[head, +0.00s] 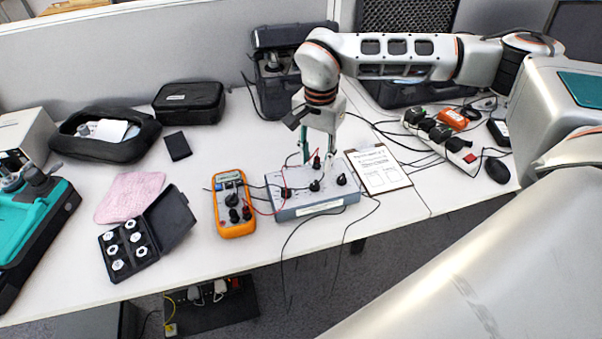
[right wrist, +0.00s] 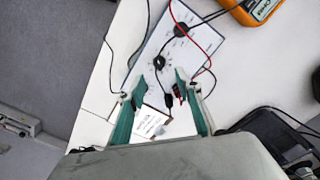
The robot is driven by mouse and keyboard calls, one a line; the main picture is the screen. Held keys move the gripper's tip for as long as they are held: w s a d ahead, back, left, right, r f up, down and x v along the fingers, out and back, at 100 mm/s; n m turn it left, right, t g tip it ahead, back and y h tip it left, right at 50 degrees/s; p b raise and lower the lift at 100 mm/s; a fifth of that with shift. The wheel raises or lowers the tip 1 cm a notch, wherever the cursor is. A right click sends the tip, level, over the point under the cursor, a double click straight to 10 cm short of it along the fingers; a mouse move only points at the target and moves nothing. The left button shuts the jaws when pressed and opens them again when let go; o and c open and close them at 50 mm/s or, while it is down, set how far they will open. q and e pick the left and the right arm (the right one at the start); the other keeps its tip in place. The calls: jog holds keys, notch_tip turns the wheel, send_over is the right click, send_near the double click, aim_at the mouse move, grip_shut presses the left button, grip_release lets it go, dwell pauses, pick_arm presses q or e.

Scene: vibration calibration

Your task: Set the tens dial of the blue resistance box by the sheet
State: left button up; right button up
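The blue-grey resistance box (head: 305,212) stands on the table with black dials on top. They include a left dial (head: 286,193), a middle dial (head: 315,186) and a right dial (head: 341,179). Their markings are too small to read. My right gripper (head: 318,162) points down over the box, fingers apart and empty. In the right wrist view its teal fingertips (right wrist: 159,84) are spread, with a black dial (right wrist: 159,62) showing just beyond the gap. I cannot tell whether they touch the box. The sheet (head: 376,168) lies on a clipboard to its right, its text unreadable. My left gripper is not in view.
An orange multimeter (head: 235,212) stands left of the box, with red and black leads running across. An open case of weights (head: 135,245), a pink cloth (head: 130,195) and a power strip (head: 440,140) are nearby. Bare table lies behind the multimeter.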

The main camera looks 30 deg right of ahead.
aim_at(316, 182)
jog(key=shift+d+f, duration=0.2)
jog(key=shift+f+b, duration=0.3)
jog(key=shift+f, duration=3.3)
grip_shut()
